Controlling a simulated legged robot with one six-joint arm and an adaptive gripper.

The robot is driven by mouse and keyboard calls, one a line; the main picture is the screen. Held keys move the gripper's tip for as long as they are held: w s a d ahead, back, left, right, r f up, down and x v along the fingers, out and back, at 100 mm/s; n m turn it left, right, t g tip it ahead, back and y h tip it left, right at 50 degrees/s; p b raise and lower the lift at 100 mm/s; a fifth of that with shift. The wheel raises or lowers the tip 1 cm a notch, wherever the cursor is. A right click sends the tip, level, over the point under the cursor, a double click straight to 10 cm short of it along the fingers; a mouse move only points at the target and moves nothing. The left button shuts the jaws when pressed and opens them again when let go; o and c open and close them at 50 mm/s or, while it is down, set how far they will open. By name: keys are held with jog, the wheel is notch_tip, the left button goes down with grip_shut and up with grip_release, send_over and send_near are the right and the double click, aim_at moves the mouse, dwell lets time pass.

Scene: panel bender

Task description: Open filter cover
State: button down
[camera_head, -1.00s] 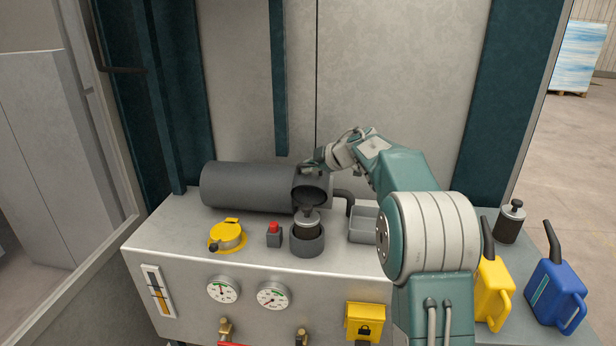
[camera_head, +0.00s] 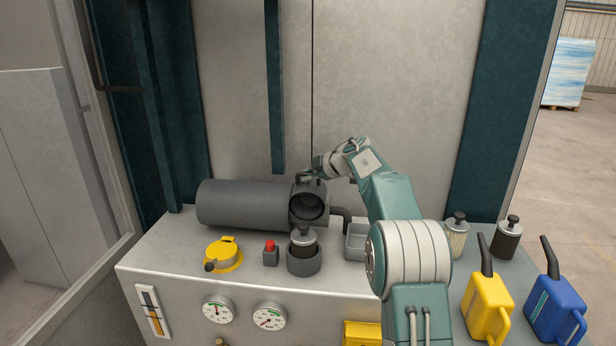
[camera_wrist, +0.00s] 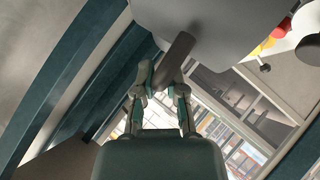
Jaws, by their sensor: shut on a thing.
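The filter housing is a dark grey round cup (camera_head: 304,264) on the bench top, with a filter (camera_head: 303,243) with a pale top standing in it. The filter cover (camera_head: 309,206) stands raised on edge behind the cup, its hollow underside facing the head camera. My gripper (camera_head: 312,176) is at the cover's top edge, shut on its handle. In the wrist view the gripper (camera_wrist: 160,80) has the dark handle bar (camera_wrist: 176,58) between its fingers. The cover's hinge is not clearly visible.
A large grey cylinder (camera_head: 245,204) lies left of the cover. Further right are spare filters (camera_head: 507,236), a yellow can (camera_head: 487,306) and a blue can (camera_head: 556,307).

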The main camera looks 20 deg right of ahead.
jog(key=c, duration=0.7)
grip_release()
jog(key=v, duration=1.2)
jog(key=shift+f, duration=0.1)
